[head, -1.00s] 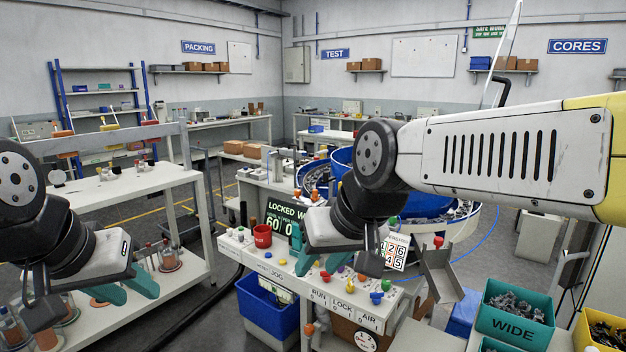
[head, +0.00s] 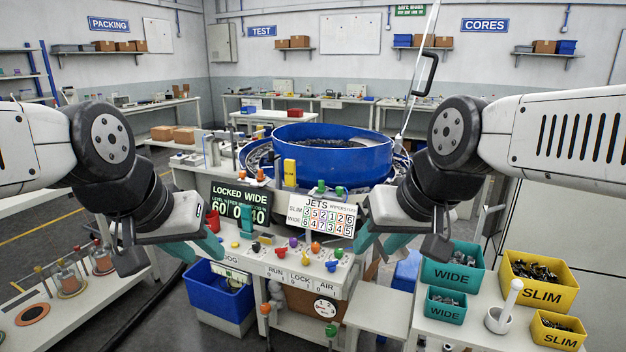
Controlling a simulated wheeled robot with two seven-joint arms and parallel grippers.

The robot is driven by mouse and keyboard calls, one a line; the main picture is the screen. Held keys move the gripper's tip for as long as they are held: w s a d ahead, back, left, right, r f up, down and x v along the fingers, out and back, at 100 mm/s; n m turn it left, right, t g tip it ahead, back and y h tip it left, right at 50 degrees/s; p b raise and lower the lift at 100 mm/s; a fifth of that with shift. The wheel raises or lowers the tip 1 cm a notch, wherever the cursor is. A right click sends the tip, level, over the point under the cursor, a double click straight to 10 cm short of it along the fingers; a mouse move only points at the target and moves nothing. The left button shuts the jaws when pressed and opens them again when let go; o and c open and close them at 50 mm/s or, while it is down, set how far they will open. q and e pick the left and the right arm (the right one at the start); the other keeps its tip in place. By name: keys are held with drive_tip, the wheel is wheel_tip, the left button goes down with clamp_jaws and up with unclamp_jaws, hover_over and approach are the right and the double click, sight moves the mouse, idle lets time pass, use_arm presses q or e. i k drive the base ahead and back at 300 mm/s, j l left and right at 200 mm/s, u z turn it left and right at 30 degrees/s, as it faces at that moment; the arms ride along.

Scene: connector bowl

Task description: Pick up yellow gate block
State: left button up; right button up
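The yellow gate block (head: 290,172) stands upright at the front edge of the blue bowl (head: 335,157), above the control bench, in the head view. My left gripper (head: 196,248) hangs left of the bench, its teal fingers apart with nothing between them. My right gripper (head: 380,243) hangs right of the number card, its teal fingers also apart and empty. Both grippers are nearer to me than the block and do not touch it.
A screen reading LOCKED WIDE (head: 241,207) and a JETS number card (head: 320,214) stand in front of the bowl. Coloured knobs cover the control bench (head: 283,262). Teal WIDE bins (head: 452,275) and yellow SLIM bins (head: 540,290) sit at right. A blue bin (head: 217,297) is below left.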

sight(290, 164)
drive_tip(key=i+j+u, duration=0.1)
drive_tip(key=i, duration=0.35)
drive_tip(key=i+j+u, duration=0.15)
drive_tip(key=i, duration=0.35)
drive_tip(key=j, duration=0.1)
